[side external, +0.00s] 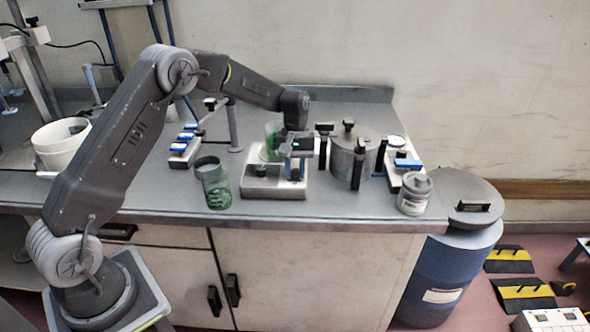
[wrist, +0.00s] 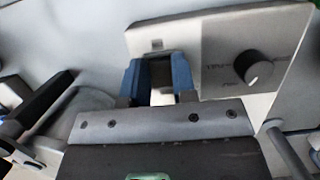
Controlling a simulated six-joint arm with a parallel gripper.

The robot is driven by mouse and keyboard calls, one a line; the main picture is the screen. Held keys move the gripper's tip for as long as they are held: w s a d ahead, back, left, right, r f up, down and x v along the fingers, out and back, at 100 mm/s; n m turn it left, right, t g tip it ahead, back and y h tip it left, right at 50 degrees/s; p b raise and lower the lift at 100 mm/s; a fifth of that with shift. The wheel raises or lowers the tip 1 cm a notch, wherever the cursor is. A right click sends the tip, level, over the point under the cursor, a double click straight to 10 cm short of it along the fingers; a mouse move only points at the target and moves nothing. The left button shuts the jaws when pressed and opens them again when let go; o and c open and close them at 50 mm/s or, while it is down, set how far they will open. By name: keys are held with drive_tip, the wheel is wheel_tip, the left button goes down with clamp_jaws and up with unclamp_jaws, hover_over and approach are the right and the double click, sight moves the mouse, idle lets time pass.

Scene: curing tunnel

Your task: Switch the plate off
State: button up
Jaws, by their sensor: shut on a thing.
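The plate (side external: 255,190) is a pale grey unit with a sloped front panel near the bench's front edge. In the wrist view the panel (wrist: 210,38) carries a round black knob (wrist: 253,68) with small markings and a small square mark. My gripper (wrist: 160,80) is at the panel, beside the knob. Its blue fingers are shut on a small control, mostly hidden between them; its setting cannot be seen. From the side, my gripper (side external: 296,173) is low over the panel's right part.
A glass with green contents (side external: 215,188) stands left of the plate. Right of it are a grey round vessel (side external: 352,158) with black-handled clamps and a white jar (side external: 415,193). A blue-switched block (side external: 184,150) sits behind left.

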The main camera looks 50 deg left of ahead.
sight(295, 170)
drive_tip(key=o, duration=0.9)
drive_tip(key=v, duration=1.4)
drive_tip(key=shift+s, duration=0.1)
drive_tip(key=shift+d, duration=0.1)
